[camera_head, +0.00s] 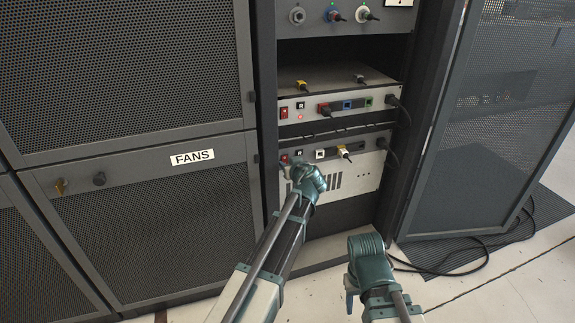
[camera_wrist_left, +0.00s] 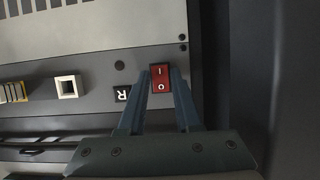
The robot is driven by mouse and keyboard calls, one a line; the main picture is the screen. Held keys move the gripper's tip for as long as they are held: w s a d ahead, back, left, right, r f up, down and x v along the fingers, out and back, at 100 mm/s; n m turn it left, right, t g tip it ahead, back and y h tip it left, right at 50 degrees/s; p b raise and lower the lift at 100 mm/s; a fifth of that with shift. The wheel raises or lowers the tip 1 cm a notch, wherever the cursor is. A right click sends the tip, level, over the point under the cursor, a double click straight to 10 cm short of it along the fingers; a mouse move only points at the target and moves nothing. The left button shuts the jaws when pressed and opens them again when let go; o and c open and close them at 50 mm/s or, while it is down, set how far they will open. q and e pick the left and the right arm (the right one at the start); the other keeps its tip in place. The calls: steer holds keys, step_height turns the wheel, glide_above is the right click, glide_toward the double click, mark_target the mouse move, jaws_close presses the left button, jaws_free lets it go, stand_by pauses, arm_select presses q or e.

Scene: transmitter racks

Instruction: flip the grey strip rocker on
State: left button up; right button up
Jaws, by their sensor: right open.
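The red rocker (camera_wrist_left: 161,79) sits on the dark grey strip of the lower rack unit, with its I and O marks showing. Which side is pressed in I cannot tell. In the head view it shows small (camera_head: 284,159), just above my left wrist. My left gripper (camera_wrist_left: 160,72) is at the strip, its blue fingers apart, one on each side of the rocker. Whether they touch it I cannot tell. My right gripper (camera_head: 350,300) is low in front of the rack, open and away from the panel; its fingers are mostly hidden.
A black R button (camera_wrist_left: 122,93) and a white-framed square button (camera_wrist_left: 67,87) sit beside the rocker. The upper unit has another red rocker (camera_head: 283,113) on a pale strip. A FANS panel (camera_head: 140,220) stands left; an open mesh door (camera_head: 480,150) stands right. Cables lie on the floor.

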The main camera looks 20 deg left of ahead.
arm_select(q)
jaws_close()
steer(key=t+y+b, duration=0.1)
steer(key=b, duration=0.2)
steer(key=f+t+b, duration=0.1)
steer(key=b, duration=0.2)
steer(key=shift+y, duration=0.4)
steer(key=shift+r, duration=0.1)
steer(key=shift+o, duration=2.4)
jaws_free()
steer(key=p+v, duration=0.1)
steer(key=v, duration=1.3)
steer(key=shift+f, duration=0.25)
